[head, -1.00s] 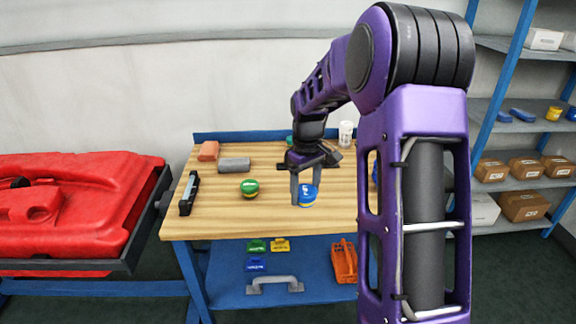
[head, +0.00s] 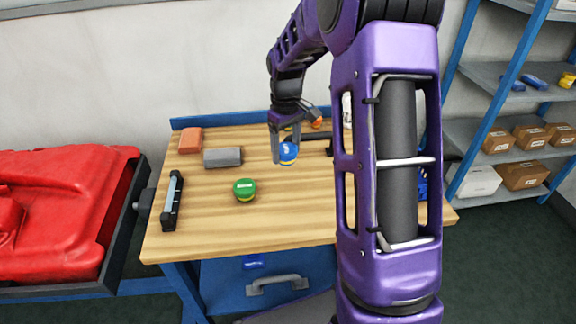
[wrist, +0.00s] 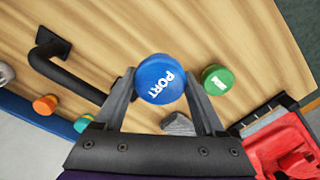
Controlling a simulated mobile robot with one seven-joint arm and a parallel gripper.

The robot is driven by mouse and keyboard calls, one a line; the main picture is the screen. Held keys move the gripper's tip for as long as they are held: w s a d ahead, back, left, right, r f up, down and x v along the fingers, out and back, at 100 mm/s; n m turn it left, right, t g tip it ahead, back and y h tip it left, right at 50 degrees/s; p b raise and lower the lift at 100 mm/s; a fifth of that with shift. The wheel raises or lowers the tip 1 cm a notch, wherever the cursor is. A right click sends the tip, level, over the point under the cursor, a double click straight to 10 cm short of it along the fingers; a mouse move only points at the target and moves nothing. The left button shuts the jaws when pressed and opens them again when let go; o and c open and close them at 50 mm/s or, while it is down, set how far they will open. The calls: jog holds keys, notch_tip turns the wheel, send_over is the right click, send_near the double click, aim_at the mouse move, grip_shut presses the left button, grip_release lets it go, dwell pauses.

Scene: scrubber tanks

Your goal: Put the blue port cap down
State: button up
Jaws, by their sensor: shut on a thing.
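In the wrist view, the cap (wrist: 160,78) shows the white word PORT, with one finger of my gripper (wrist: 160,82) on each side. My gripper is shut on it. The cap looks larger there than the green cap (wrist: 217,80). I cannot tell whether its underside touches the wood. The green cap also stands in front left of it in the head view (head: 244,189).
A grey block (head: 222,157) and a reddish brick (head: 190,140) lie at the back left. A black-framed level-like tool (head: 172,200) lies at the left edge. A black bar handle (wrist: 65,70) and an orange cap (wrist: 45,104) are nearby. The front middle is clear.

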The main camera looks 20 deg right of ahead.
notch_tip(320, 180, down, 8)
jog(key=shift+f, duration=0.1)
dwell(0.4)
jog(key=shift+b, duration=0.35)
jog(key=o, duration=1.3)
